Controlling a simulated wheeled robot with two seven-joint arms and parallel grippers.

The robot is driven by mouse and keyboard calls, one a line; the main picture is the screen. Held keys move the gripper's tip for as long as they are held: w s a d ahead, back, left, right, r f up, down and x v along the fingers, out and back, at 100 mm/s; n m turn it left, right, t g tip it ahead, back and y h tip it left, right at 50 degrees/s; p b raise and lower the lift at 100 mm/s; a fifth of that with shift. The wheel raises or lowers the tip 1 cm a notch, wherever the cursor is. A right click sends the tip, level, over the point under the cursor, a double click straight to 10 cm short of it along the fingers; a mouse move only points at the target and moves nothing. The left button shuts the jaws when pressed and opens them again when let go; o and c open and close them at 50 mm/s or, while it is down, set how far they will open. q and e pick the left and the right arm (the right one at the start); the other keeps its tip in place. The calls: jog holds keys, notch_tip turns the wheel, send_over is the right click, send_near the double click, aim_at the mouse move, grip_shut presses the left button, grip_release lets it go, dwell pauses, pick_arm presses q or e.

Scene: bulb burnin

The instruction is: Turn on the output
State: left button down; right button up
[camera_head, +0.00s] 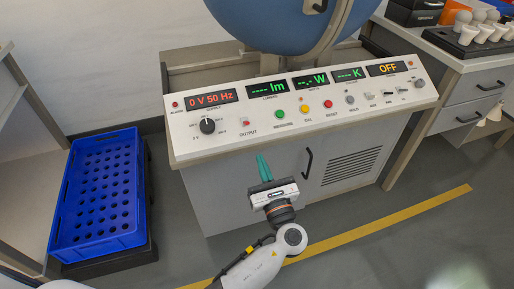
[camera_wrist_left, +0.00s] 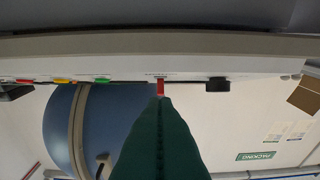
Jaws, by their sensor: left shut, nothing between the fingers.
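The control panel (camera_head: 330,104) has a red output switch (camera_head: 245,123) above the label OUTPUT, between the black knob (camera_head: 207,126) and the green button (camera_head: 280,114). Its voltage display (camera_head: 212,97) reads 0 V 50 Hz, and another display (camera_head: 388,68) reads OFF. My left gripper (camera_head: 263,157) is shut and empty, its teal fingers pointing up in front of the cabinet, below the panel. In the left wrist view, which looks inverted, the red switch (camera_wrist_left: 161,89) lines up with the fingertips (camera_wrist_left: 160,101); contact cannot be told. My right gripper is out of view.
The panel's front lip overhangs the grey cabinet (camera_head: 219,196). Yellow and red buttons and small toggles sit to the right of the green button. A blue perforated crate (camera_head: 133,240) stands on the left. A bench with bulbs (camera_head: 477,33) is at the right. Open floor lies in front.

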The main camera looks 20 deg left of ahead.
aim_at(251, 136)
pick_arm(q)
jog(key=b+x, duration=0.1)
jog(key=x, duration=0.8)
jog(key=shift+f, duration=0.1)
jog(key=shift+w+a, duration=0.1)
jog(key=shift+w, duration=0.05)
